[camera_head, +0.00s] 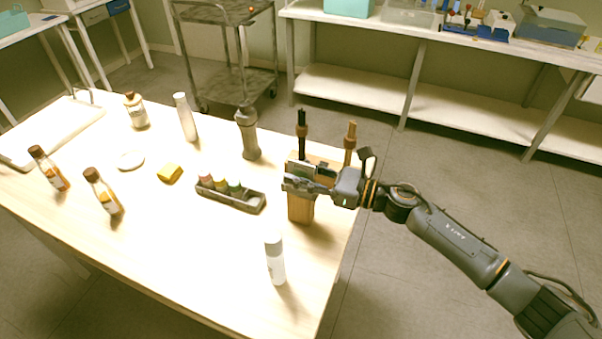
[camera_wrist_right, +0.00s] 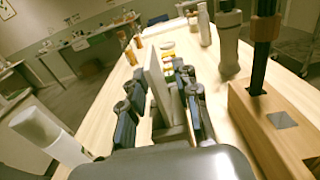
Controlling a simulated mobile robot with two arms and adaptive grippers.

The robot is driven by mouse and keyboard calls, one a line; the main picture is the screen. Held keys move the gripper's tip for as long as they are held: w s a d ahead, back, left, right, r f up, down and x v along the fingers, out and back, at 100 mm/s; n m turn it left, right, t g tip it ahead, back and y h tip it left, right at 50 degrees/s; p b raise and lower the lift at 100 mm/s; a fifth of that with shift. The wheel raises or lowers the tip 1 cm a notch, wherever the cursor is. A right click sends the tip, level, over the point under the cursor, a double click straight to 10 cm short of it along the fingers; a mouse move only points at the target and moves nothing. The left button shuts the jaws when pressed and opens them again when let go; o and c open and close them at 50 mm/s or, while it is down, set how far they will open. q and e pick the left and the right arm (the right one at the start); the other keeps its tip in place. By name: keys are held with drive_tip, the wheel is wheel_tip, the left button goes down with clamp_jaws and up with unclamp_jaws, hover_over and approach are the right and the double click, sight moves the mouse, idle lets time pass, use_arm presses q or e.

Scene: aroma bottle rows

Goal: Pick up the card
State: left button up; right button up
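A flat pale grey panel, seemingly the card (camera_wrist_right: 156,78), stands upright on edge between the fingers of my right gripper (camera_wrist_right: 160,98) in the right wrist view. A gap shows between the panel and the left finger; the right finger is close beside it, and contact cannot be told. In the head view my right gripper (camera_head: 302,180) is at the wooden block (camera_head: 300,208), its fingers apart and pointing left across the table. The card cannot be made out clearly there. My left gripper is not in view.
A white spray bottle (camera_head: 275,262) stands in front of the gripper. A grey rack with small bottles (camera_head: 240,203) lies left of it, and a grey pepper-mill-like bottle (camera_head: 247,135) stands behind. Amber bottles (camera_head: 103,193) stand farther left. The table's front middle is clear.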

clamp_jaws()
drive_tip(key=shift+d, duration=0.1)
